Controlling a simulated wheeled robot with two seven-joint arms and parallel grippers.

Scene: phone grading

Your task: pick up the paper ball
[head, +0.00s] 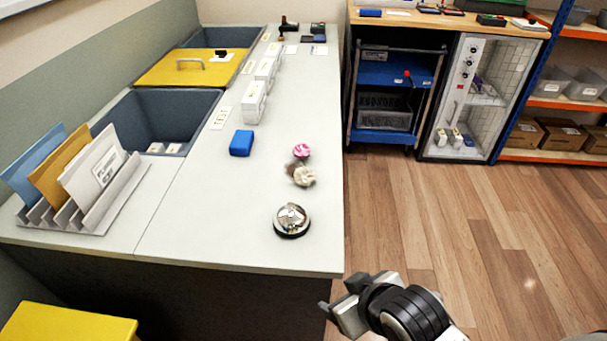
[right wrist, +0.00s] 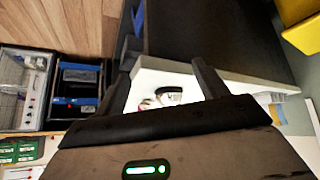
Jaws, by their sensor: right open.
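The paper ball (head: 305,176), a crumpled off-white lump, lies on the grey-white counter (head: 200,220) near its right edge. A darker brownish lump (head: 291,166) touches or partly hides behind it, and a pink ball (head: 302,151) sits just beyond. My right gripper (head: 338,298) is open and empty, off the counter's near right corner, well apart from the paper ball. In the right wrist view its two fingers (right wrist: 164,75) frame the counter end; small items there are too small to tell apart. My left gripper is not in view.
A silver bell (head: 291,220) stands between the paper ball and the counter's front edge. A blue block (head: 241,143) lies to the left. A file rack (head: 75,215) and a grey bin (head: 110,112) are further left. The floor right of the counter is clear.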

